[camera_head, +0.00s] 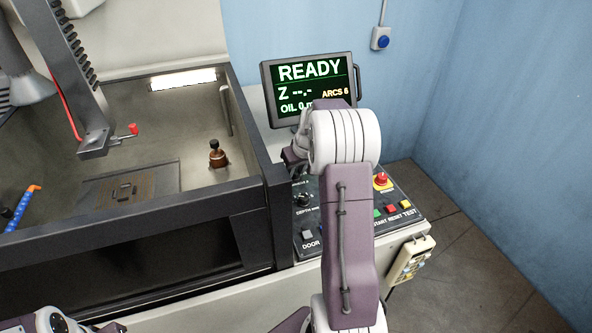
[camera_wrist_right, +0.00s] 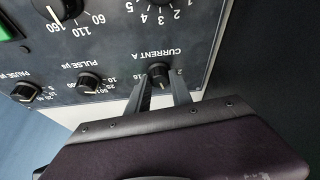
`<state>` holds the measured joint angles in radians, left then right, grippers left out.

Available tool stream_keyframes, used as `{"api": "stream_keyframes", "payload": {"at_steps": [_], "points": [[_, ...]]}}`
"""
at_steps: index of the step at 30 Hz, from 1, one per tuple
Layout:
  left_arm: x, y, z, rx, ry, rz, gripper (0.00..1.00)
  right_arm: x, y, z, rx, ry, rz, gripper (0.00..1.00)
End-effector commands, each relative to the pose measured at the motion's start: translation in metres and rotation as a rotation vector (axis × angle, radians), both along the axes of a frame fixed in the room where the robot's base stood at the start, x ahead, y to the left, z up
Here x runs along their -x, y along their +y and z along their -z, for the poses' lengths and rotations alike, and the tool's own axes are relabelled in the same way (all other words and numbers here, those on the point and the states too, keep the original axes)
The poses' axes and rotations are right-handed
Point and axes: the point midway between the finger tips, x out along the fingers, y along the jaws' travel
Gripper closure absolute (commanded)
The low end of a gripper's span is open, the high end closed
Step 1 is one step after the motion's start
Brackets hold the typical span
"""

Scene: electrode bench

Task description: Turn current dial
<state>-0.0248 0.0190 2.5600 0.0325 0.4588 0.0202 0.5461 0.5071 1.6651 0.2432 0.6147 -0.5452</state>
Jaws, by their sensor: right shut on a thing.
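The current dial (camera_wrist_right: 160,70) is a small black knob on the dark control panel, beside the upside-down label "CURRENT A" in the right wrist view. My right gripper (camera_wrist_right: 162,82) is shut on this dial, one grey finger on each side. The fingers hide part of the knob and its scale; figures such as 2 and 16 show around it. In the head view my right arm crosses in front of the panel and hides the dial. My left gripper is not in view.
Pulse (camera_wrist_right: 89,82) and pause (camera_wrist_right: 24,92) knobs sit beside the dial. In the head view, the screen (camera_head: 310,88) reads READY. A red stop button (camera_head: 382,180) and several coloured buttons lie close to my right arm. The machine tank (camera_head: 200,185) is at left.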

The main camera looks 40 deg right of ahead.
Motion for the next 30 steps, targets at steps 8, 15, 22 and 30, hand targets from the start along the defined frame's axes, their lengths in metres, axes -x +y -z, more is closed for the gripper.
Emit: {"api": "stream_keyframes", "payload": {"at_steps": [8, 15, 22, 30], "points": [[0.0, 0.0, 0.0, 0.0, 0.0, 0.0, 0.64, 0.0, 0.0, 0.0, 0.001, -0.001, 0.001, 0.63], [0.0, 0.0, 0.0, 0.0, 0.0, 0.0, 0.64, 0.0, 0.0, 0.0, 0.001, 0.0, 0.001, 0.53], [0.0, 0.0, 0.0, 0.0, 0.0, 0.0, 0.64, 0.005, 0.001, -0.017, 0.002, -0.004, 0.002, 0.53], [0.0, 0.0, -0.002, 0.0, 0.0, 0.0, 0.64, 0.027, 0.004, -0.07, 0.003, -0.004, 0.002, 0.53]]}}
